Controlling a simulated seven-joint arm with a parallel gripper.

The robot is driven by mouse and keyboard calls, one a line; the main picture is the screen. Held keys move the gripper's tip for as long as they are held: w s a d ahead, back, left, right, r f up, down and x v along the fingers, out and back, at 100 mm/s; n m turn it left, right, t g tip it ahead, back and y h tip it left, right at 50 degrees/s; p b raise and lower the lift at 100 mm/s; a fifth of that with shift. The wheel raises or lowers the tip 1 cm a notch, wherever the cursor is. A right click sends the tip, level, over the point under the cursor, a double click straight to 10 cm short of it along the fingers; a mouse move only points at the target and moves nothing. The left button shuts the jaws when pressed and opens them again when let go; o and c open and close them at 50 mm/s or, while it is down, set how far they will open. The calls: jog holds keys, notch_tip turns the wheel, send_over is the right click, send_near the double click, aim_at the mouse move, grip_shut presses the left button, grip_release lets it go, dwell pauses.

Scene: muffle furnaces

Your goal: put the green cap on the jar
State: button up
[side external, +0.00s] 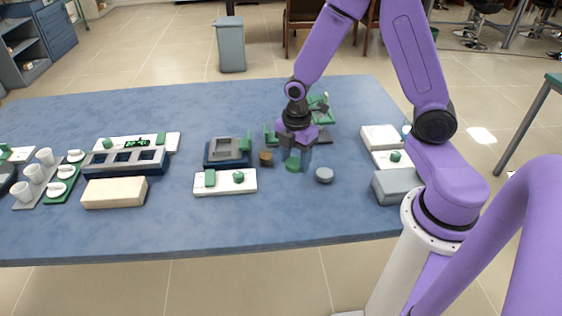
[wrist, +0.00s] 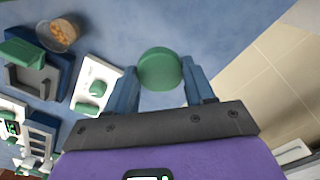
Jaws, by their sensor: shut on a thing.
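The green cap (wrist: 158,68) is a round disc held between the two blue-grey fingers of my gripper (wrist: 160,85). In the side external view the cap (side external: 292,164) shows at the fingertips of my gripper (side external: 297,155), low over the blue table; I cannot tell how far above it. The jar (wrist: 62,34) is a small clear vessel with orange-brown contents, at the upper left of the wrist view and apart from the cap. Its top looks uncovered. In the side external view the jar (side external: 266,158) stands just left of my gripper.
A small furnace (side external: 228,152) with a green part stands left of the jar. A white panel with green knobs (side external: 226,182) lies in front of it. A grey disc (side external: 324,175) lies right of my gripper. Pale and grey boxes (side external: 396,186) stand farther right. The front table strip is clear.

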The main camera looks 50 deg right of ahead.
jog(key=s+r, duration=0.3)
jog(key=s, duration=0.3)
jog(key=w+d+r+m, duration=0.1)
jog(key=w+d+m, duration=0.35)
jog(key=w, duration=0.85)
jog(key=w+d+r+m, duration=0.1)
jog(key=w+d, duration=0.4)
jog(key=d, duration=0.2)
jog(key=w+d+m, duration=0.1)
jog(key=w+d, duration=0.3)
jog(key=d, duration=0.4)
jog(key=shift+n, duration=0.25)
jog(key=shift+w+a+f, duration=0.1)
jog(key=shift+f, duration=2.7)
jog(key=shift+f, duration=0.9)
jog(key=o, duration=1.4)
